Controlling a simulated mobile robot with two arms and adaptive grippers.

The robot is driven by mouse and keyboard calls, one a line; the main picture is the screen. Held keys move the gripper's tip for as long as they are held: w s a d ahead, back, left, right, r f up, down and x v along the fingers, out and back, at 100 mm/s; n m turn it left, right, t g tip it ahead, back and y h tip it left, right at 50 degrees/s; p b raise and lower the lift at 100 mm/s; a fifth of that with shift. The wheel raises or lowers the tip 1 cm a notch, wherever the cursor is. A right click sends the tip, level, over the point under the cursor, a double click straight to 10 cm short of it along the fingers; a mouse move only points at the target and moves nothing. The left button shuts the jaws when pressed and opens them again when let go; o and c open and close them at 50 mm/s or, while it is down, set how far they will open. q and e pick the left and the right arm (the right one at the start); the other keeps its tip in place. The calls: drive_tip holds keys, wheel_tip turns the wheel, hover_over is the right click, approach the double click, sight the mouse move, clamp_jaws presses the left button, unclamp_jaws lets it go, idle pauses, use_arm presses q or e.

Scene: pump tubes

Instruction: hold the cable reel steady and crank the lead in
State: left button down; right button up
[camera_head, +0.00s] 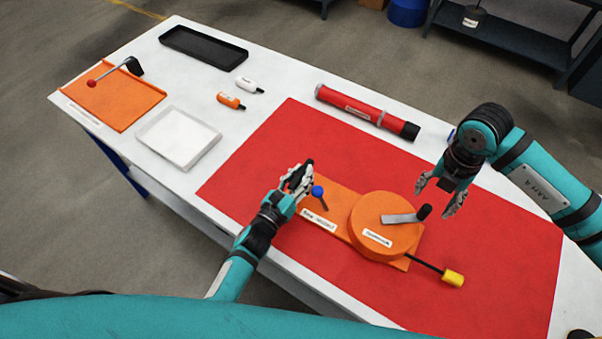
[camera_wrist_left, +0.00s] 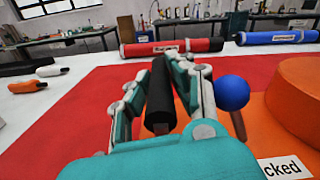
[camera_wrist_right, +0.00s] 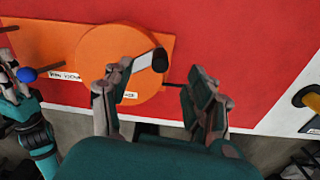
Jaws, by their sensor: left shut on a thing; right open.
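The orange cable reel (camera_head: 375,242) sits on an orange base plate (camera_head: 342,205) on the red mat. A grey crank arm (camera_head: 398,218) with a black knob (camera_head: 424,212) lies on its top. A black lead (camera_head: 424,262) with a yellow end (camera_head: 452,278) comes out at the lower right. My left gripper (camera_head: 300,178) is shut on an upright black handle (camera_wrist_left: 160,95) at the plate's left end. A blue-ball lever (camera_head: 317,191) stands beside it. My right gripper (camera_head: 439,194) is open and empty, beside the crank knob; the knob (camera_wrist_right: 160,60) appears between its fingers in the right wrist view.
A red tube (camera_head: 350,105) lies behind the mat. White and orange bottles (camera_head: 230,101), a white tray (camera_head: 180,137), a black tray (camera_head: 204,46) and an orange panel with a red-knobbed lever (camera_head: 110,95) are at the left. The red mat is clear around the reel.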

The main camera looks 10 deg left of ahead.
sight(428, 207)
drive_tip(key=n, duration=0.2)
drive_tip(key=r+n, duration=0.1)
drive_tip(key=n, duration=0.2)
drive_tip(key=shift+r, duration=0.2)
drive_tip(key=n, duration=0.3)
drive_tip(key=r+n, duration=0.1)
drive_tip(key=n, duration=0.3)
drive_tip(key=shift+s+r, duration=0.1)
drive_tip(key=shift+r, duration=0.05)
drive_tip(key=shift+f, duration=0.5)
wheel_tip(428, 207, down, 9)
clamp_jaws()
